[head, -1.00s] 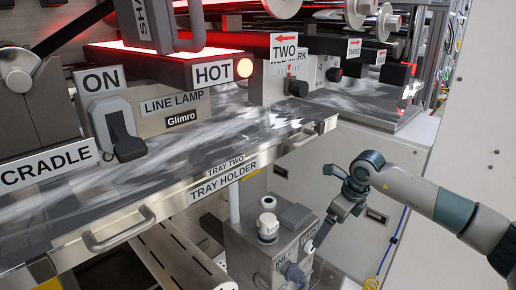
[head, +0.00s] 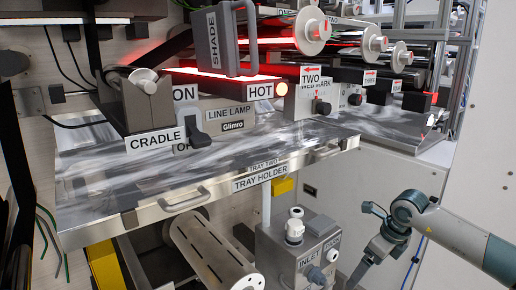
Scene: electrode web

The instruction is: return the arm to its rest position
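My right arm comes in from the right edge in the head view. Its dark gripper (head: 358,275) points down and left, just right of the grey inlet box (head: 300,250) with white and grey knobs. A gap shows between the gripper and the box's front knob (head: 318,275). The fingertips are small and near the bottom edge, so I cannot tell whether they are open or shut. I see nothing held in them. My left gripper is not in view.
The tray holder (head: 262,182) with its metal tray and front handle (head: 185,200) juts out above the box. A pale cabinet wall (head: 400,170) is behind the arm.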

